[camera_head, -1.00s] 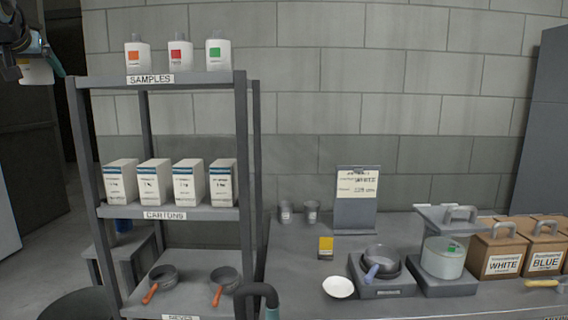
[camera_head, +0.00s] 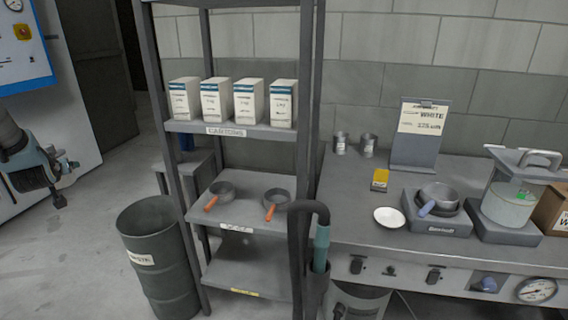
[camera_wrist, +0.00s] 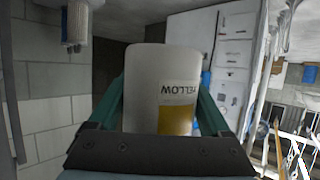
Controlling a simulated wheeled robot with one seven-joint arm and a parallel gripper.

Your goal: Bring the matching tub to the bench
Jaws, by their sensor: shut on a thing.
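My gripper (camera_wrist: 162,105) is shut on a white tub (camera_wrist: 160,70) with a yellow-and-white label reading YELLOW, which appears upside down in the wrist view. In the head view my gripper (camera_head: 62,162) is at the far left, over open floor, and the tub is mostly hidden there. The bench (camera_head: 350,225) is at the right, well away from my gripper. A clipboard stand (camera_head: 416,150) on the bench holds a sheet reading WHITE.
The rack (camera_head: 235,222) with several cartons (camera_head: 247,103) and two pans stands between my gripper and the bench. A dark drum (camera_head: 160,265) stands before it. A dish (camera_head: 390,217), a scale (camera_head: 437,226) and a lidded clear vessel (camera_head: 508,203) occupy the bench. Floor at left is clear.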

